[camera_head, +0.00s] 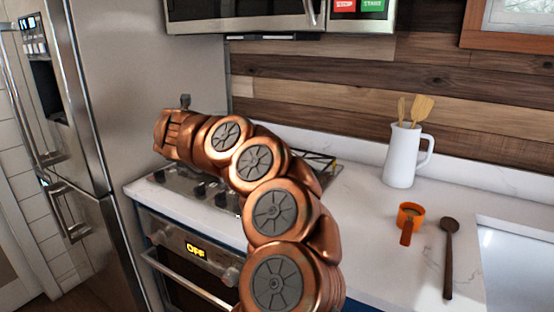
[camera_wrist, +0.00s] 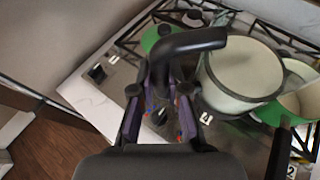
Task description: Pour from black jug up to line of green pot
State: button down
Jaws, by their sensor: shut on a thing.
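My gripper (camera_wrist: 160,105) shows in the wrist view, with its fingers closed around the black handle of the black jug (camera_wrist: 198,40). The jug's wide round mouth and pale inside face the camera, to the right of the fingers, above the hob. The green pot (camera_wrist: 303,100), pale inside, is at the right edge, partly hidden behind the jug and cut by the frame. No fill line or liquid level can be made out in either vessel. In the head view my arm hides the jug, the pot and my fingertips.
The hob (camera_head: 188,192) sits above an oven (camera_head: 190,262), beside a tall fridge (camera_head: 120,90). Another green item (camera_wrist: 152,38) is behind the handle. A white pitcher with utensils (camera_head: 402,158), an orange cup (camera_head: 411,213) and a dark spoon (camera_head: 448,258) stand or lie to the right.

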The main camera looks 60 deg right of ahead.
notch_tip(320, 180, down, 8)
jog(key=b, duration=0.5)
jog(key=shift+s+d+f+m+g, duration=0.25)
jog(key=shift+s+d+m+g, duration=0.05)
jog(key=shift+s+d, duration=0.1)
jog(key=shift+r, duration=0.1)
jog(key=shift+s+d+r+m+t+y+p, duration=0.15)
jog(key=shift+s+d+r+m+p, duration=0.15)
jog(key=shift+r+p, duration=0.3)
jog(key=shift+s+d+r+m+t+y+p, duration=0.1)
jog(key=shift+s+r+m+t+y+p, duration=0.1)
jog(key=shift+r+m+p, duration=0.3)
jog(key=shift+s+d+r+m+t+y+p, duration=0.15)
jog(key=shift+s+d+r+m+p, duration=0.1)
jog(key=shift+r+p, duration=0.45)
jog(key=s+d+r+m+p, duration=0.1)
jog(key=r+t+y+p, duration=0.1)
jog(key=p, duration=0.1)
jog(key=shift+s+d+r+m+p, duration=0.3)
jog(key=shift+s+d+m, duration=0.05)
jog(key=shift+s+d+r+m+t+y+p, duration=0.3)
jog(key=shift+s+d+r+m+p, duration=0.15)
jog(key=shift+p, duration=0.35)
